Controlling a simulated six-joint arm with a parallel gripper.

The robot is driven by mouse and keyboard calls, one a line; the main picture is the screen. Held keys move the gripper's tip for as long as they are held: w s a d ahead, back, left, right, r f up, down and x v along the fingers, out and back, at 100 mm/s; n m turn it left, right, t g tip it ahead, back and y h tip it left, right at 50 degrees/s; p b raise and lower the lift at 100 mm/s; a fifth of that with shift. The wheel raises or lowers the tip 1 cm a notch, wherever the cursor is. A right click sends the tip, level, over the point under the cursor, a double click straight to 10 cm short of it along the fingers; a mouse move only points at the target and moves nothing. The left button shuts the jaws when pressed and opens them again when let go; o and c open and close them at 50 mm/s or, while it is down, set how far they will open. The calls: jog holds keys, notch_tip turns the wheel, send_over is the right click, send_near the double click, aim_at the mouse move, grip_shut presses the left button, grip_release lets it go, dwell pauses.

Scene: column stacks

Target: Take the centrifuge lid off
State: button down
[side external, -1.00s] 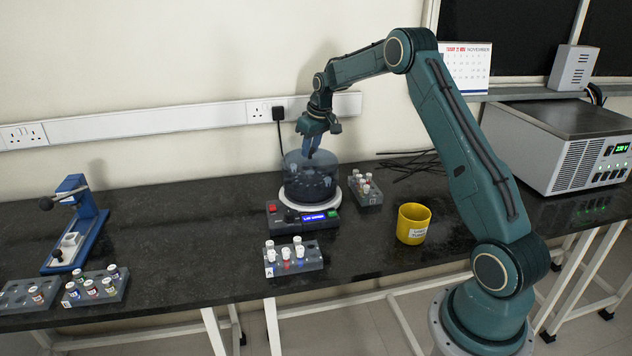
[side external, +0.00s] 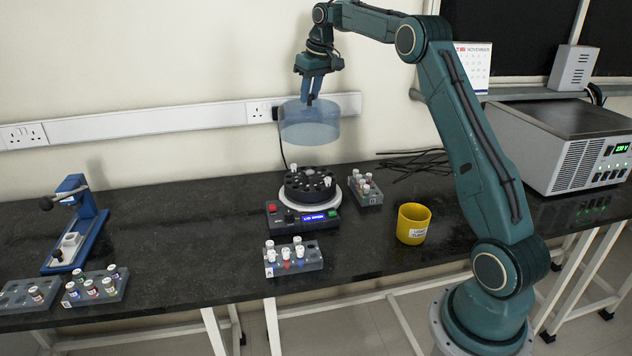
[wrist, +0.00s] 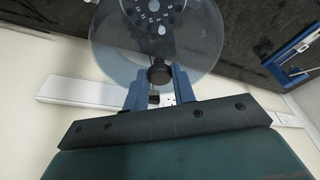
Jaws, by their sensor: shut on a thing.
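The clear bluish centrifuge lid (side external: 309,124) hangs in the air above the centrifuge (side external: 303,215), clear of it. My gripper (side external: 311,100) is shut on the lid's top knob. In the wrist view my gripper's blue fingers (wrist: 154,88) close around the dark knob (wrist: 159,72), and the round transparent lid (wrist: 205,45) spreads out beyond it. The centrifuge's black rotor (side external: 309,184) is uncovered, with a few white-capped tubes standing in it. The rotor (wrist: 153,14) also shows through the lid in the wrist view.
A tube rack (side external: 294,262) marked A stands in front of the centrifuge, another rack (side external: 366,194) to its right. A yellow cup (side external: 413,224) is further right. A blue hand press (side external: 77,222) and racks (side external: 96,290) are at left. The bench between press and centrifuge is clear.

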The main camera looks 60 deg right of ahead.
jog(key=shift+s+r, duration=0.1)
jog(key=shift+r, duration=0.1)
dwell(0.6)
jog(key=shift+s+a+r, duration=0.2)
jog(key=shift+s+a, duration=0.2)
jog(key=shift+s, duration=0.3)
jog(key=s+a+f, duration=0.1)
jog(key=s+a, duration=0.2)
jog(key=s, duration=0.4)
jog(key=s+a+f+m, duration=0.1)
jog(key=s+a+f, duration=0.1)
jog(key=s+a, duration=0.35)
jog(key=s+a+f, duration=0.1)
jog(key=s+a, duration=0.1)
jog(key=s, duration=0.7)
notch_tip(320, 180, down, 16)
jog(key=shift+d, duration=0.15)
jog(key=shift+f, duration=0.2)
jog(key=shift+f, duration=1.95)
